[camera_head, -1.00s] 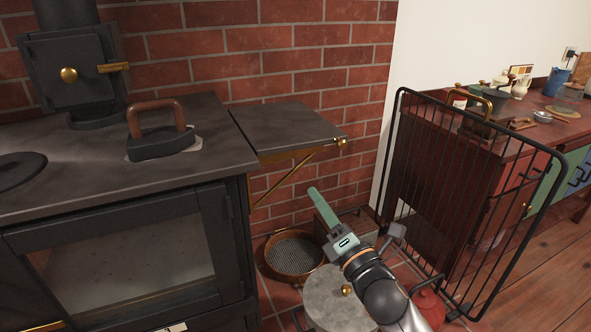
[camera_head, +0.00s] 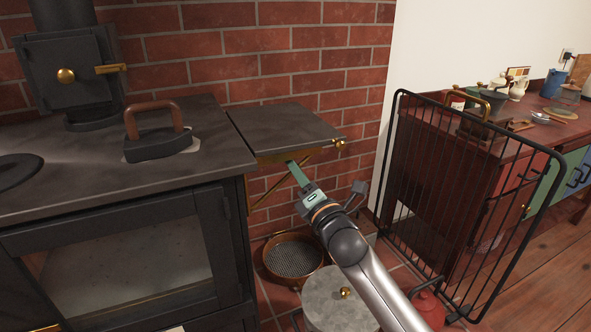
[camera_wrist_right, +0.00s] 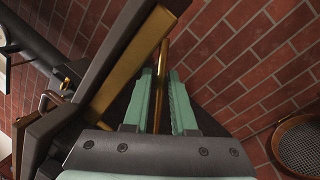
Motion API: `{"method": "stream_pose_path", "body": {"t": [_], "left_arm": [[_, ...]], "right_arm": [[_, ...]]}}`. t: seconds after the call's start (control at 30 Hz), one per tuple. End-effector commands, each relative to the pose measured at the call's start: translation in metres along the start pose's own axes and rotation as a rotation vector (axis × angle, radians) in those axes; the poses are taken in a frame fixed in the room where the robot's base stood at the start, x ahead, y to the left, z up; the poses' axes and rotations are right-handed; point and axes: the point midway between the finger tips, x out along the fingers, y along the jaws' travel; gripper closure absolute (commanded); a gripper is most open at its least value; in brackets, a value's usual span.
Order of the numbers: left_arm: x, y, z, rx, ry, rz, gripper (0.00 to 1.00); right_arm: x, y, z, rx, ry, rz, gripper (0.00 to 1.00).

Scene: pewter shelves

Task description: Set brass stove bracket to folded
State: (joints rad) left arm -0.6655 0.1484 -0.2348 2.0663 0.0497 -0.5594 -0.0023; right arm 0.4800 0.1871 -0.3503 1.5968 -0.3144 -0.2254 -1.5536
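The brass stove bracket (camera_head: 270,191) is a thin diagonal brace below the dark side shelf (camera_head: 287,130), which stands out level from the stove's right side. My right gripper (camera_head: 292,164) is under this shelf and covers part of the brace. In the right wrist view a brass rod (camera_wrist_right: 164,58) runs between the two green fingers of my right gripper (camera_wrist_right: 161,72). The fingers are apart, with the rod in the gap; I cannot tell if either touches it. A wider brass rail (camera_wrist_right: 130,62) lies left of them along the shelf's underside. My left gripper is not in view.
The stove (camera_head: 120,240) with a flat iron (camera_head: 157,140) on top is on the left. A round sieve (camera_head: 293,257) and a lidded grey pot (camera_head: 338,298) stand on the floor below my arm. A black wire guard (camera_head: 455,190) stands on the right.

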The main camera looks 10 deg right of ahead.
Motion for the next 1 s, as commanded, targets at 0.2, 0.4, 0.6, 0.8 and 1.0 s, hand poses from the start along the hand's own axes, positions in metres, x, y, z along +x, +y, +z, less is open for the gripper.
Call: {"method": "stream_pose_path", "body": {"t": [0.2, 0.4, 0.6, 0.8, 1.0], "left_arm": [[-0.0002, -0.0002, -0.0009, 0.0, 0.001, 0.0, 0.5], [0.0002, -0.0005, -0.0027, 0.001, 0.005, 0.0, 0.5], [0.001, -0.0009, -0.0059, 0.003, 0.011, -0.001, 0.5], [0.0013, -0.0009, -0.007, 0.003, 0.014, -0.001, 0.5], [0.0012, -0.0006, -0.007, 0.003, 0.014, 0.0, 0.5]], "right_arm": [[-0.0003, 0.0, -0.0001, 0.001, 0.0, 0.0, 0.94], [-0.0004, 0.0, -0.0001, 0.001, 0.0, 0.0, 1.0], [-0.0005, 0.0001, -0.0001, 0.001, 0.0, 0.0, 1.0], [-0.0005, 0.0, -0.0002, 0.001, 0.0, 0.0, 1.0], [-0.0005, 0.0001, -0.0003, 0.001, 0.0, 0.001, 1.0]]}}
